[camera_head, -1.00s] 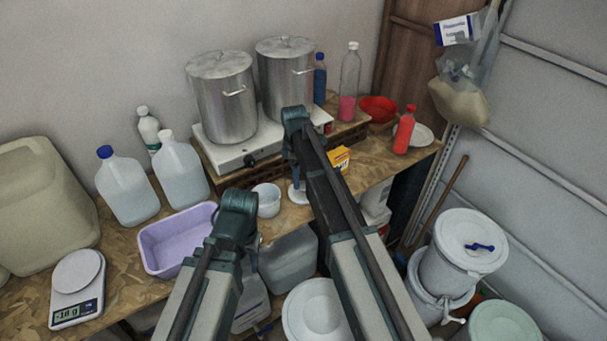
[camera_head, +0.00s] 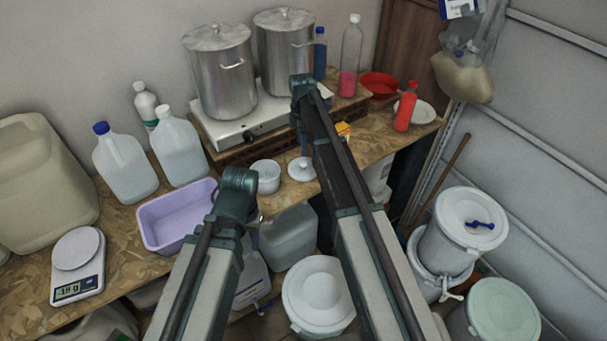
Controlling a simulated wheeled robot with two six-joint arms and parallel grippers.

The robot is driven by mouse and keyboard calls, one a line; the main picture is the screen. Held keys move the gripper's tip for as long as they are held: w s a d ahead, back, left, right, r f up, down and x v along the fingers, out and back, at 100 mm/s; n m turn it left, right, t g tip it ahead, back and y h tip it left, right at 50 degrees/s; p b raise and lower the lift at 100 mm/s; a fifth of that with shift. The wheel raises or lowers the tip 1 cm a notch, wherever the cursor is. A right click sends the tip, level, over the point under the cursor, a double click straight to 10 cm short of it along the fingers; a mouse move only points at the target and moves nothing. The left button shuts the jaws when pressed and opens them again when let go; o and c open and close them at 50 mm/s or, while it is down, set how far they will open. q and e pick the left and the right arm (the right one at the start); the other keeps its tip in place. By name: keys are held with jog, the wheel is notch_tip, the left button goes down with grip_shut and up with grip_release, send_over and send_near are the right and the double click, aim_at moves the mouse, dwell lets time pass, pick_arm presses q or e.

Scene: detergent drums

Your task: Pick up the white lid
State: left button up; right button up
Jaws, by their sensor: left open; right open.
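A small white lid (camera_head: 302,172) with a knob lies on the wooden worktop, just right of a small white tub (camera_head: 266,177). My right arm reaches in over the worktop, and its gripper (camera_head: 304,146) points down just above the lid. Its fingers are thin and partly hidden, and I cannot tell whether they touch the knob. The gripper is open. My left gripper (camera_head: 261,217) is open near the worktop's front edge, right of the lilac basin (camera_head: 160,235), mostly hidden behind its own wrist. Larger white lids close the drums on the floor (camera_head: 320,286) and at the right (camera_head: 472,216).
Two steel pots (camera_head: 219,72) stand on a hot plate behind the lid. An orange box (camera_head: 343,130) is partly behind my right arm. Jugs (camera_head: 124,165), a scale (camera_head: 78,262) and a red bottle (camera_head: 405,108) stand on the worktop. Bare wood shows right of the lid.

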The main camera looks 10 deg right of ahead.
aim_at(304, 163)
pick_arm(q)
jog(key=shift+f+b, duration=1.15)
jog(key=shift+f, duration=0.6)
pick_arm(e)
jog(key=shift+f, duration=1.7)
pick_arm(q)
jog(key=shift+f, duration=0.1)
pick_arm(e)
jog(key=shift+f, duration=0.1)
jog(key=f+b, duration=0.5)
jog(key=shift+d+f, duration=0.1)
jog(key=shift+d, duration=0.15)
pick_arm(q)
notch_tip(304, 163, down, 5)
pick_arm(e)
grip_shut()
